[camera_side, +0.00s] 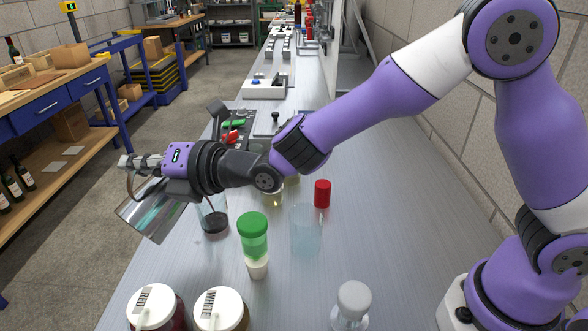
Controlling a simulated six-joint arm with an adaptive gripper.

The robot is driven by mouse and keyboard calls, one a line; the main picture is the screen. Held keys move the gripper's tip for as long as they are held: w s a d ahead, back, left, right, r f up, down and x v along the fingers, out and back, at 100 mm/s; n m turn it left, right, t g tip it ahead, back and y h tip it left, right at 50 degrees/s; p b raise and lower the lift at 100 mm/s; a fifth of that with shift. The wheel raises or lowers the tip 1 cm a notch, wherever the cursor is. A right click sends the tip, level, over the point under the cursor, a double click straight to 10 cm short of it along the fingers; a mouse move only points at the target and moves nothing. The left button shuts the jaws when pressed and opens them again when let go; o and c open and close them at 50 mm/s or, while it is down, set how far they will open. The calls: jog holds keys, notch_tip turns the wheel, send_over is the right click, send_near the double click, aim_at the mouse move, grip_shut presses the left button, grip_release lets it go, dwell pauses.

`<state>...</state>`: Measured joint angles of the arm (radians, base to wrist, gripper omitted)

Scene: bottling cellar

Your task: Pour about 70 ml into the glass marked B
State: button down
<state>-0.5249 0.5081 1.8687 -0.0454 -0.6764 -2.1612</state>
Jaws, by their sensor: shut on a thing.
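My gripper (152,178) is at the left, over the bench edge, shut on a shiny clear or metallic vessel (150,212). The vessel is steeply tilted; its lower end points down and left. I cannot tell what is in it, and no stream shows. A clear glass (213,222) with dark contents at its bottom stands just right of the vessel, partly behind my wrist. A pale blue see-through glass (305,232) stands farther right. Another glass with yellowish contents (273,198) is partly hidden by my arm. No letter B is readable on any glass.
A green-topped container (253,235) stands in the middle, with a red cylinder (322,194) behind the blue glass. In front are jars marked RED (152,306) and WHITE (220,308), and a grey-topped item (353,300). The bench's right side (415,220) is clear.

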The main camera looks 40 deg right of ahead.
aim_at(125, 213)
jog(key=shift+w+d+r+m, duration=0.15)
jog(key=shift+d+r+m, duration=0.35)
jog(key=shift+d, duration=0.2)
dwell(0.7)
jog(key=a+f+n, duration=0.2)
jog(key=s+a+f+n+h, duration=0.1)
jog(key=a, duration=0.1)
jog(key=shift+f+n+g, duration=0.3)
jog(key=shift+f, duration=0.15)
jog(key=shift+a+f+n+h, duration=0.5)
jog(key=shift+a+f+n, duration=0.05)
jog(key=shift+f+n, duration=0.2)
dwell(0.8)
jog(key=shift+s+a+f+n, duration=0.1)
jog(key=shift+a+f+n, duration=0.2)
jog(key=shift+f, duration=0.1)
jog(key=s+a+f+n+h, duration=0.1)
jog(key=a+f+n+h, duration=0.3)
jog(key=a, duration=0.2)
jog(key=shift+a+n, duration=0.15)
jog(key=shift+n, duration=0.2)
jog(key=shift+s, duration=0.1)
